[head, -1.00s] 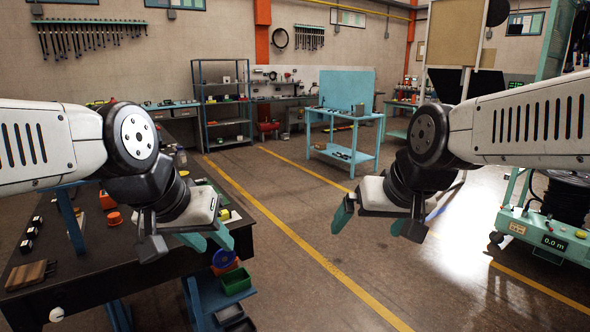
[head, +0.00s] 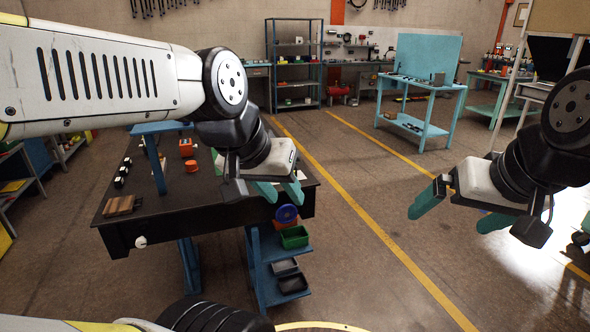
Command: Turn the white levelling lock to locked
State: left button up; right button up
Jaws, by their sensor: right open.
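The white levelling lock (head: 141,242) looks like a small round white knob on the front face of the dark workbench (head: 210,214), near its left corner. Its turn position is too small to read. My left gripper (head: 280,192) is to the right of the knob, over the bench's right end, pointing down. Its two teal fingers show apart with nothing seen between them. My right gripper (head: 460,213) hangs over the floor at the right, fingers wide apart and empty. Neither gripper touches the knob.
On the bench are a brown wooden block (head: 122,205), an orange item (head: 191,166) and a blue post (head: 155,165). Below its right end a blue shelf carries a green bin (head: 294,237) and dark bins (head: 290,282). The floor (head: 370,270) right of the bench is clear.

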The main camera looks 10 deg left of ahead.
aim_at(141, 242)
jog(key=i+j+u, duration=0.3)
jog(key=i, duration=0.25)
jog(key=i+u, duration=0.35)
jog(key=i, duration=0.15)
jog(key=u, duration=1.8)
jog(key=l+u, duration=0.2)
jog(key=u, duration=0.2)
jog(key=k+l+u, duration=0.1)
jog(key=u, duration=0.25)
jog(key=k+l+u, duration=0.1)
jog(key=l+u, duration=0.3)
jog(key=k+u, duration=0.1)
jog(key=u, duration=0.3)
